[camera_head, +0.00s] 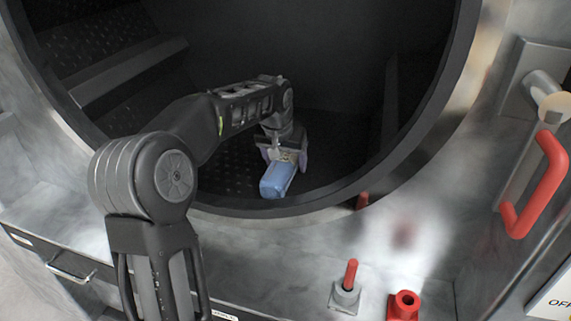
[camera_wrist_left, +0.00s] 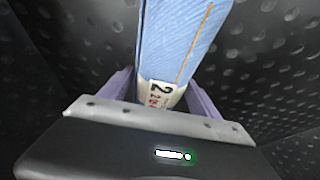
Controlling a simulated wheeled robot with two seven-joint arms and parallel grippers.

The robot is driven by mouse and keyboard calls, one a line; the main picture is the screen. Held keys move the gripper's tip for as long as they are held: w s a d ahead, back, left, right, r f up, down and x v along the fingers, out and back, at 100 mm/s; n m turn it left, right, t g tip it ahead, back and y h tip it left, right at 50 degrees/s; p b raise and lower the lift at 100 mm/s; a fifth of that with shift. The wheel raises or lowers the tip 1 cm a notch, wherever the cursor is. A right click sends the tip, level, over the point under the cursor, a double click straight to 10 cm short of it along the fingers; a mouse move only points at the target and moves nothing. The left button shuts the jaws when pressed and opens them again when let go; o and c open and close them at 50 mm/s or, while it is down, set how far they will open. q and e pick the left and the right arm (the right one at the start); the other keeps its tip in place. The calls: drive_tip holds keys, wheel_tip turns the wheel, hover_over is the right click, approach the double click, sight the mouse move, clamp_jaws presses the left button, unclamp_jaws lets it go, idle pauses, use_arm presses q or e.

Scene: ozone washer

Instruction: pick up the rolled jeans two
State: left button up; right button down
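The rolled jeans two (camera_head: 278,180) are a light blue roll in the lower part of the washer drum, just inside the opening. In the left wrist view the roll (camera_wrist_left: 182,40) shows an orange stitch line and a white label marked 2. My left gripper (camera_head: 283,158) reaches into the drum over the roll's far end. In the left wrist view its purple fingers (camera_wrist_left: 160,90) stand one on each side of the labelled end. The left finger looks close to the cloth; I cannot tell whether both touch it. My right gripper is not in view.
The round metal rim (camera_head: 300,210) of the drum opening curves close below the roll. Ribs (camera_head: 125,70) stand out from the perforated drum wall. A red handle (camera_head: 535,185) is at the right, and red-topped fittings (camera_head: 350,275) stand on the front ledge.

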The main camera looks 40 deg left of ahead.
use_arm(q)
clamp_jaws()
idle(0.6)
